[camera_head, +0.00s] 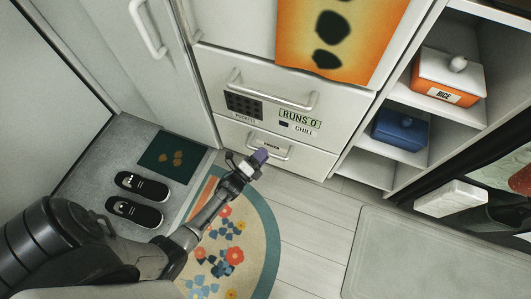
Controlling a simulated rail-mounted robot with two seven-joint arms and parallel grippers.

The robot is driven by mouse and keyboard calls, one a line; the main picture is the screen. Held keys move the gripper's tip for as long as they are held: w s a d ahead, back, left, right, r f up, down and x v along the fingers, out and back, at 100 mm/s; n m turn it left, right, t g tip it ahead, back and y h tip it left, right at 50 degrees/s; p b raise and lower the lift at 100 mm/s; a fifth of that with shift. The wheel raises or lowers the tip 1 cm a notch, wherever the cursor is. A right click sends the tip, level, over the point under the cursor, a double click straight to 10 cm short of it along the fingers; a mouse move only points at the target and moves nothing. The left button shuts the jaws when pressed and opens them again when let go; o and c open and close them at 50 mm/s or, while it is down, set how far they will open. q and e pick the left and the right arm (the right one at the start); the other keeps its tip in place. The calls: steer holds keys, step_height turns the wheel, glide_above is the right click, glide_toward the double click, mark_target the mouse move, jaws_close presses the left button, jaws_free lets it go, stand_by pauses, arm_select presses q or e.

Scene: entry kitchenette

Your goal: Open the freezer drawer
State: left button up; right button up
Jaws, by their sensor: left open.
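The freezer drawer (308,162) is the lowest white drawer front of the tall unit, with a pale bar handle (282,156) and a small dark label above the handle that is too small to read surely. It looks shut, flush with the front above. My left gripper (256,158) is open at the left end of this handle. Its fingers cover part of the bar, and I cannot tell whether they touch it or are around it. My right gripper is out of view.
Above is another drawer with a bar handle (270,95) and a "RUNS 0 CHILL" label (299,120). Shelves at right hold an orange RICE box (437,93) and a blue box (400,128). A round-ended rug (262,240) and black shoes (140,187) lie on the floor.

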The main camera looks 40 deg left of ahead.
arm_select(q)
steer(key=shift+w+r, duration=0.2)
steer(key=shift+w, duration=0.75)
jaws_close()
